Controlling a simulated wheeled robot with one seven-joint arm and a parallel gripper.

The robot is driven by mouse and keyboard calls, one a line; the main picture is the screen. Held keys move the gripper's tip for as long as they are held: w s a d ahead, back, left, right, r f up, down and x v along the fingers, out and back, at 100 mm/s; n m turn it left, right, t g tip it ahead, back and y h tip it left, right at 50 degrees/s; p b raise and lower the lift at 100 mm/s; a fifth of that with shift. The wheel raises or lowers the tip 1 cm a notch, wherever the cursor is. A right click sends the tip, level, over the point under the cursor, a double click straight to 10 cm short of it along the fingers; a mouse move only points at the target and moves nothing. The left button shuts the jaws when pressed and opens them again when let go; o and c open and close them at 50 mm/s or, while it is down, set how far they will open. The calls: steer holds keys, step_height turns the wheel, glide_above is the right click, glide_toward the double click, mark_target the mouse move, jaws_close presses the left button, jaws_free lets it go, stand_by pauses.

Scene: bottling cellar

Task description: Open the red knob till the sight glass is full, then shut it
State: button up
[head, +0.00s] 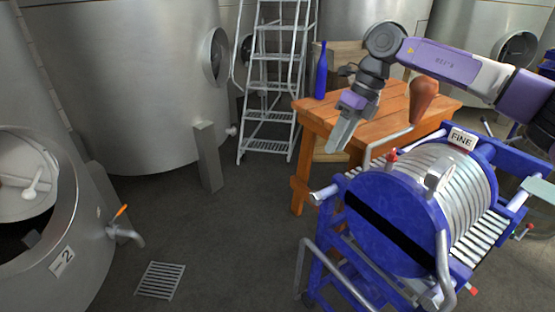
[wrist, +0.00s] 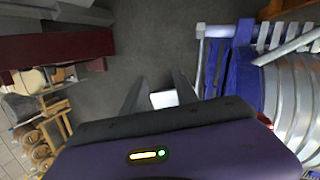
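A small red knob (head: 391,156) sits on top of the blue filter press (head: 385,215), near its front end plate. A small red spot at the gripper's right edge in the wrist view may be the same knob; I cannot tell. I cannot clearly pick out the sight glass or its level; a small metal fitting (head: 437,178) stands on the press. My gripper (head: 336,146) hangs to the left of the knob and above the press's left side, apart from both.
A wooden table (head: 393,106) with a blue bottle (head: 321,72) stands behind the press. A metal ladder (head: 272,85) and steel tanks (head: 130,85) are farther back. Floor at left is mostly clear around a drain grate (head: 160,280).

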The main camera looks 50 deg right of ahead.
steer(key=w+a+n+y, duration=0.1)
steer(key=w+a+y, duration=0.1)
steer(key=a, duration=0.5)
steer(key=w+a+n+t+y, duration=0.1)
steer(key=w+a+y, duration=0.1)
steer(key=w+a, duration=0.3)
steer(key=shift+w+a+f+t+b, duration=0.3)
steer(key=shift+a+f+b, duration=0.1)
steer(key=shift+a, duration=0.85)
